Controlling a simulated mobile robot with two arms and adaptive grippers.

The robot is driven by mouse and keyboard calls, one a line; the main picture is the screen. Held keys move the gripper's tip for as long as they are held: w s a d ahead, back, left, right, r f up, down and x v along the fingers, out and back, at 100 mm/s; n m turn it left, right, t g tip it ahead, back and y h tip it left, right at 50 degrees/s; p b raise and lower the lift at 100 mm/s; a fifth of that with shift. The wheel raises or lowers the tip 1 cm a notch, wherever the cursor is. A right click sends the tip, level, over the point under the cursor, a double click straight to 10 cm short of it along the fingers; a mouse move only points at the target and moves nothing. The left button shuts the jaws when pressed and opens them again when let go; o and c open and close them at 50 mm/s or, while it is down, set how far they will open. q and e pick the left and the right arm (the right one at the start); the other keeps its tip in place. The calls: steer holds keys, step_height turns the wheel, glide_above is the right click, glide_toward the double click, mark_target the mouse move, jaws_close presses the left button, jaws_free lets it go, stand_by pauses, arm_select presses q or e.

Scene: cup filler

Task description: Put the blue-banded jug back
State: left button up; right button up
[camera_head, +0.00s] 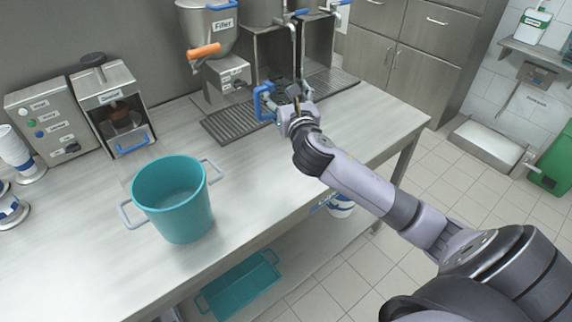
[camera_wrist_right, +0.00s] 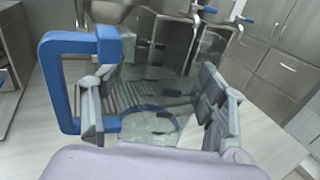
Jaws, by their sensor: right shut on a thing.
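The blue-banded jug is a clear vessel with a blue handle (camera_head: 263,102). In the right wrist view the blue handle (camera_wrist_right: 55,85) stands at the left, and a blue ring (camera_wrist_right: 150,109) shows through the clear body. My right gripper (camera_head: 288,104) is shut on the jug, with its two fingers on opposite sides of the body in the wrist view (camera_wrist_right: 155,105). The jug is by the slotted drip tray (camera_head: 225,124) under the taps; I cannot tell whether it touches the tray. My left gripper is not in view.
A teal pot (camera_head: 178,212) with two side handles stands on the counter's front left. The filler hopper (camera_head: 208,35) with an orange handle is behind the tray. Control boxes (camera_head: 48,118) and stacked cups (camera_head: 17,152) are at the left. The counter's right end (camera_head: 395,125) is clear.

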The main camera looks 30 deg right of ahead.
step_height(320, 180, down, 7)
steer(key=shift+s+a+f+b, duration=0.1)
steer(key=shift+a+f+b, duration=0.05)
steer(key=shift+b, duration=0.25)
step_height(320, 180, down, 11)
steer(key=b, duration=0.2)
steer(key=shift+b, duration=0.35)
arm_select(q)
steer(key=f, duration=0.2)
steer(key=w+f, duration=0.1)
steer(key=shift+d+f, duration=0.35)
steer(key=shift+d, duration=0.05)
arm_select(e)
steer(key=shift+f, duration=0.3)
steer(key=shift+f, duration=0.2)
steer(key=o, duration=1.6)
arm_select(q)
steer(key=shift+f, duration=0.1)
arm_select(e)
steer(key=shift+r, duration=0.1)
